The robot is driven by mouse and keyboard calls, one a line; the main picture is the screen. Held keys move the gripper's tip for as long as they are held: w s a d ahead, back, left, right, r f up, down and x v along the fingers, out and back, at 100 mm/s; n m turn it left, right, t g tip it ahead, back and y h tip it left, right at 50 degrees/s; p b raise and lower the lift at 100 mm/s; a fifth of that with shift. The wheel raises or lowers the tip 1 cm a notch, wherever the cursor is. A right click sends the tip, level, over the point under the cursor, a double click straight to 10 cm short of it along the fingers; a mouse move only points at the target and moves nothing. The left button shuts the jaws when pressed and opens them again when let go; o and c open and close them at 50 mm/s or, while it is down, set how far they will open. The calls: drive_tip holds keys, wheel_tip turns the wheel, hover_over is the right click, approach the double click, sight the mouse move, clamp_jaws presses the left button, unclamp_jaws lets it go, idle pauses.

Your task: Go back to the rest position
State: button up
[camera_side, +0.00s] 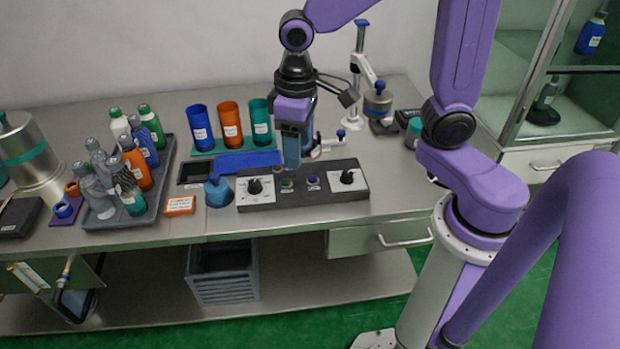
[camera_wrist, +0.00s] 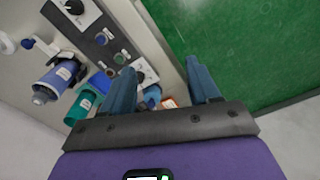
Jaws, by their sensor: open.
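My gripper (camera_side: 291,165) points down above the back edge of the dark control panel (camera_side: 318,196) on the steel bench in the side view. In the wrist view its two blue-grey fingers (camera_wrist: 159,68) are spread apart with nothing held between them. The panel (camera_wrist: 97,40), with its knobs and buttons, shows at upper left there. From the side view I cannot tell exactly how high the fingertips are above the panel.
Blue (camera_side: 201,128), orange (camera_side: 231,125) and teal (camera_side: 260,122) cups stand in a row behind the panel. A grey tray (camera_side: 98,220) of several bottles is at left. A stand with a post (camera_side: 357,75) rises behind my gripper. A glass cabinet (camera_side: 535,70) is at right.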

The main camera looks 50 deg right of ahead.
drive_tip(key=s+d+n, duration=0.2)
drive_tip(key=s+n, duration=0.2)
drive_tip(key=s, duration=0.4)
drive_tip(key=s+d+n, duration=0.3)
drive_tip(key=s+n, duration=0.1)
drive_tip(key=s, duration=0.4)
drive_tip(key=shift+s+d+f, duration=0.2)
drive_tip(key=shift+d+f, duration=0.05)
drive_tip(key=shift+d, duration=0.1)
idle(2.3)
